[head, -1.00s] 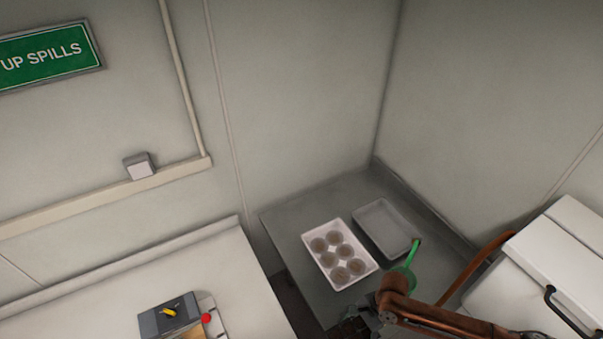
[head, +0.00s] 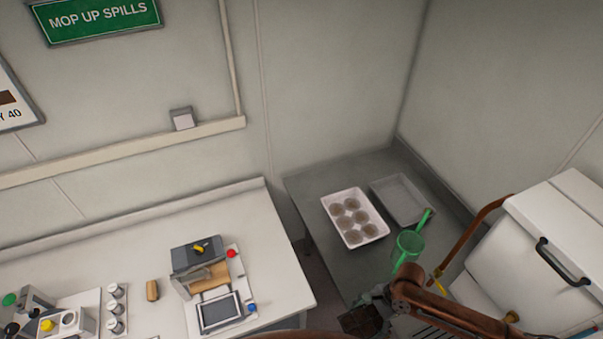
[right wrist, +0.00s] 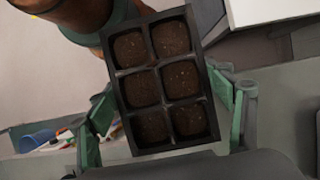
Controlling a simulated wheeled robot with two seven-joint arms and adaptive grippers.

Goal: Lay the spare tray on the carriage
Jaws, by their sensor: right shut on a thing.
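My right gripper (right wrist: 166,112) is shut on a black tray (right wrist: 157,72), with one green finger on each side of it. The tray has six cells filled with dark soil. In the head view the same tray (head: 362,321) shows low in the middle, under my right gripper (head: 371,299), in front of the grey table. A machine (head: 200,253) with a yellow knob and red button stands on the white bench. A flat grey framed plate (head: 220,312) extends from its front, perhaps the carriage; it looks empty. My left gripper is not in view.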

